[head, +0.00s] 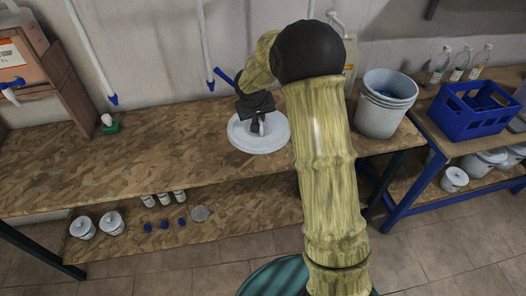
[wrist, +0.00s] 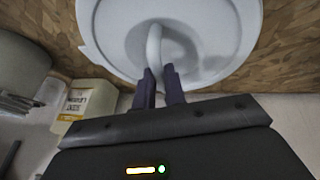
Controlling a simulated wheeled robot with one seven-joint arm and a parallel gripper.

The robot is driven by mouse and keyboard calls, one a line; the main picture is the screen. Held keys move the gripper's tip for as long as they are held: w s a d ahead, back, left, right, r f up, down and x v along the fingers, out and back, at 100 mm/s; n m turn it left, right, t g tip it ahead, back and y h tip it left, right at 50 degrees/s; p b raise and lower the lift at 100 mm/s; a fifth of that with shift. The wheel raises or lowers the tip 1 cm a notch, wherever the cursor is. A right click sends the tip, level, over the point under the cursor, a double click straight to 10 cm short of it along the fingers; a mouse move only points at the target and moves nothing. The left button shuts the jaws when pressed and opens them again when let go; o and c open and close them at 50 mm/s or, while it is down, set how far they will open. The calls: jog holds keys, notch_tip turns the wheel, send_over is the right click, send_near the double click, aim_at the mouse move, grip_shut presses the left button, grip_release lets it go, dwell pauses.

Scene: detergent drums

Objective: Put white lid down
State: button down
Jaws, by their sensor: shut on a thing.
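The white lid (head: 243,138) is a round disc over the wooden bench, near its back and to the left of my arm in the head view. In the wrist view the lid (wrist: 110,38) fills the top, with a curved white handle (wrist: 154,48) at its middle. My gripper (head: 256,122) is above the lid, and its dark fingers (wrist: 159,82) are shut on the handle. The lid looks close to flat. I cannot tell whether its underside touches the bench top (head: 170,160).
A grey-white bucket (head: 385,105) stands right of my arm. A blue crate (head: 478,112) is on the blue-framed table further right, with bottles (head: 460,65) behind. A pale yellow container (wrist: 88,105) shows in the wrist view. The bench left of the lid is largely clear.

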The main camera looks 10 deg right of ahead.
jog(key=shift+f, duration=3.2)
jog(key=shift+f, duration=1.9)
jog(key=c, duration=1.5)
grip_release()
jog(key=shift+o, duration=0.2)
